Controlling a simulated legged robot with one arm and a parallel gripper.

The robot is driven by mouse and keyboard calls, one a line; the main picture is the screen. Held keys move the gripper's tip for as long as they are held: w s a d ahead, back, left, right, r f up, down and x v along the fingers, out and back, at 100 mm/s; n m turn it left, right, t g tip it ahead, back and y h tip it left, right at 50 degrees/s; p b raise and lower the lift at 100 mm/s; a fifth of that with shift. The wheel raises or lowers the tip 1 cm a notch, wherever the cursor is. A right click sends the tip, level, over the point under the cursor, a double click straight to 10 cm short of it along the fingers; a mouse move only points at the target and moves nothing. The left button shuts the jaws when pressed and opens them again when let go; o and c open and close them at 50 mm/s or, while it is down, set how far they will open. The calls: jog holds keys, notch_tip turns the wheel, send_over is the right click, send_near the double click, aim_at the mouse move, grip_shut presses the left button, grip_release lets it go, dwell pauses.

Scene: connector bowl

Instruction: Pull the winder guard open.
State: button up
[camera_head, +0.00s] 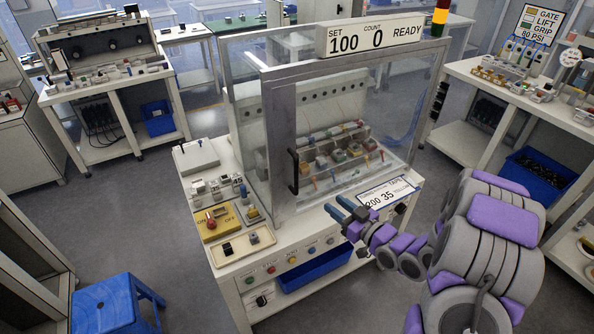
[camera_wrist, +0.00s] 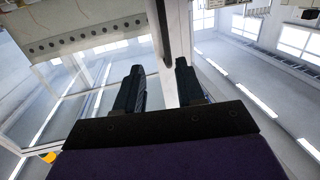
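The winder guard (camera_head: 282,120) is a clear panel in a grey metal frame on the front of the white machine. I cannot tell whether it stands fully closed. A black upright handle (camera_head: 293,171) is on its left post. My gripper (camera_head: 341,208) is in front of the machine, to the right of and below the handle, apart from it. In the wrist view my gripper (camera_wrist: 159,85) has its two dark fingers apart with nothing between them. A dark bar (camera_wrist: 161,32), seemingly the handle, shows beyond the fingertips against the pale post.
A counter sign (camera_head: 370,38) tops the machine. Colored parts (camera_head: 335,150) sit behind the guard. A yellow switch box (camera_head: 216,222) and small trays are on the ledge at left. A blue stool (camera_head: 112,303) stands front left. A shelved bench (camera_head: 500,105) is at right.

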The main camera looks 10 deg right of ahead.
send_near(297, 176)
jog(key=b+x, duration=0.1)
jog(key=x, duration=0.9)
jog(key=shift+w+a, duration=0.2)
jog(key=shift+a, duration=0.05)
jog(key=shift+w, duration=0.15)
jog(key=shift+d, duration=0.5)
jog(key=shift+c, duration=0.2)
jog(key=shift+a, duration=0.35)
jog(key=c, duration=0.5)
grip_shut()
jog(key=shift+d, duration=0.1)
